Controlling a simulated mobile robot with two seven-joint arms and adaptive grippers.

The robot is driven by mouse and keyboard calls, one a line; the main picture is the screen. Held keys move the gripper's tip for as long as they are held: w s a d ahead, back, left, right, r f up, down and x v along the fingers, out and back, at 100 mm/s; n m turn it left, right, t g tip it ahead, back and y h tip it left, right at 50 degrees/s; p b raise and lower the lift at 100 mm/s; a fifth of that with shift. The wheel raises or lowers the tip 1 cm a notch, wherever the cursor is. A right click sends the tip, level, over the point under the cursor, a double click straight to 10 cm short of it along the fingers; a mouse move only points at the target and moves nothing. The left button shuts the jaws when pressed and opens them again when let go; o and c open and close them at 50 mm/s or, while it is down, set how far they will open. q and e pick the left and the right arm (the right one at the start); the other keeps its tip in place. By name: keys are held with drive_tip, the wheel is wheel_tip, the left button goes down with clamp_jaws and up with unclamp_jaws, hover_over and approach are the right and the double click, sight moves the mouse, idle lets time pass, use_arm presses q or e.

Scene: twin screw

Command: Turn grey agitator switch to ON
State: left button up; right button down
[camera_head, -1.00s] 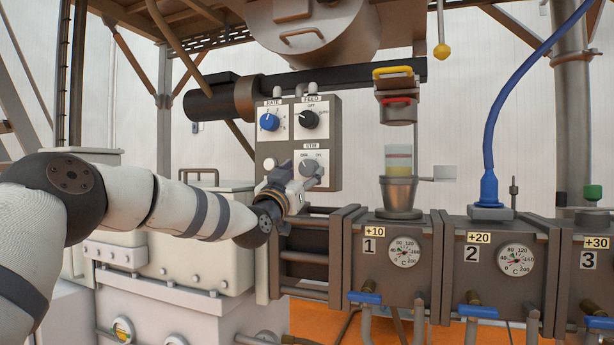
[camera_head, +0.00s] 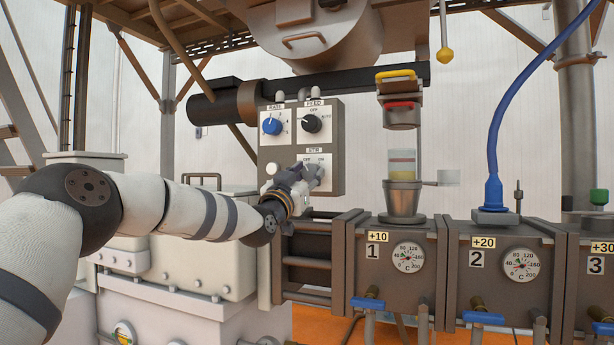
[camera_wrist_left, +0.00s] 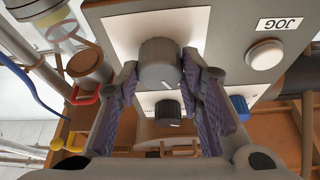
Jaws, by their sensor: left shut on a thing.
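The grey agitator knob (camera_wrist_left: 160,62) sits on the white STIR plate (camera_head: 323,157), at the lower right of the grey control panel (camera_head: 334,122). In the left wrist view, which is upside down, its pale mark lies near the lower rim, a little right of centre. My left gripper (camera_head: 306,174) reaches the panel from the left, and its fingers are shut on the knob from both sides. In the head view the fingers hide most of the knob. OFF and ON print shows above it, partly covered. My right gripper is not in view.
The blue RATE knob (camera_head: 271,126) and black FEED knob (camera_head: 312,123) sit above on the same panel. A white JOG button (camera_wrist_left: 265,54) is beside the grey knob. Barrel blocks with dials (camera_head: 407,258) stand to the right, with a metal funnel (camera_head: 403,200) on top.

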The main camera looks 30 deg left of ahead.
use_arm(q)
drive_tip(key=m+h, duration=0.2)
drive_tip(key=m, duration=0.2)
drive_tip(key=shift+s+r+p, duration=0.1)
drive_tip(key=shift+r+p, duration=0.05)
drive_tip(key=shift+p, duration=0.15)
drive_tip(key=m+h, duration=0.1)
drive_tip(key=m, duration=0.3)
drive_tip(key=shift+a+g+h, duration=0.15)
drive_tip(key=shift+g+h, duration=0.25)
drive_tip(key=m+h, duration=0.1)
drive_tip(key=m, duration=0.2)
drive_tip(key=shift+g, duration=0.4)
drive_tip(key=shift+a+m+g+h+p, duration=0.1)
drive_tip(key=shift+m+g+h+p, duration=0.4)
drive_tip(key=shift+m, duration=1.6)
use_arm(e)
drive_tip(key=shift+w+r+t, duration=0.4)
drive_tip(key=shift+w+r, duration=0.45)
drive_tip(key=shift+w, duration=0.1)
use_arm(q)
drive_tip(key=o, duration=1.2)
drive_tip(key=shift+c, duration=0.2)
